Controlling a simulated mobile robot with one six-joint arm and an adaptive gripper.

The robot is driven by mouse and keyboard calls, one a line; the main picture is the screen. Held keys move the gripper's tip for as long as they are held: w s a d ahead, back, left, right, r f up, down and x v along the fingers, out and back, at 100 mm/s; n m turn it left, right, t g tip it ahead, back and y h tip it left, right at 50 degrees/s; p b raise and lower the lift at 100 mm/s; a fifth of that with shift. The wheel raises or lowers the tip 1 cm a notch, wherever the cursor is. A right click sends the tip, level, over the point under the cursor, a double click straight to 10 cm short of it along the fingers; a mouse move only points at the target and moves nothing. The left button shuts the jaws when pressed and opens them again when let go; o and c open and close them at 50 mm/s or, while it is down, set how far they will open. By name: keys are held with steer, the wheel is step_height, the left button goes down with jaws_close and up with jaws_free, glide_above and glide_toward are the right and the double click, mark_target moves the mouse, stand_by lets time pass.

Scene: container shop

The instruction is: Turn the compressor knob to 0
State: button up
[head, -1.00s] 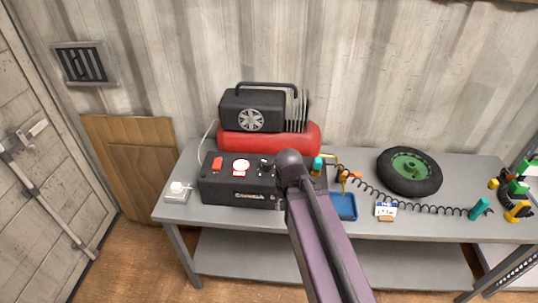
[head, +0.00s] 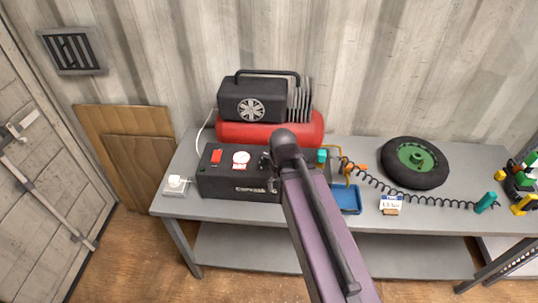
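The compressor (head: 252,104) stands at the back of the grey table, with a black motor housing on a red tank (head: 240,133). In front of it is its black control box (head: 222,186), with a red switch (head: 216,156) and a round white gauge (head: 240,157) on top. A small dark knob-like part (head: 265,160) shows at the right of the gauge, partly beside my arm; its setting is too small to read. My purple arm reaches up from the bottom and covers the right part of the box. My gripper is hidden behind the arm.
A wheel with a green hub (head: 416,160) lies on the table (head: 440,217) at the right. A black coiled hose (head: 438,200) runs to a teal handle (head: 486,202). A blue tray (head: 347,198), a small display (head: 391,203) and a white socket (head: 176,183) are near the front.

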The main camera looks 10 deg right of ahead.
mark_target(268, 155)
steer(key=w+r+m+p, duration=0.8)
steer(key=w+r+p, duration=0.3)
steer(key=w, duration=0.5)
steer(key=shift+a+r+p, duration=0.15)
steer(key=shift+r+p, duration=0.15)
steer(key=shift+f, duration=0.15)
step_height(268, 155, down, 14)
steer(key=b, duration=1.4)
steer(key=shift+r, duration=0.25)
steer(key=shift+s, duration=0.1)
steer(key=c, duration=1.1)
steer(key=shift+a, duration=0.2)
steer(key=shift+c, duration=0.2)
steer(key=shift+d, duration=0.2)
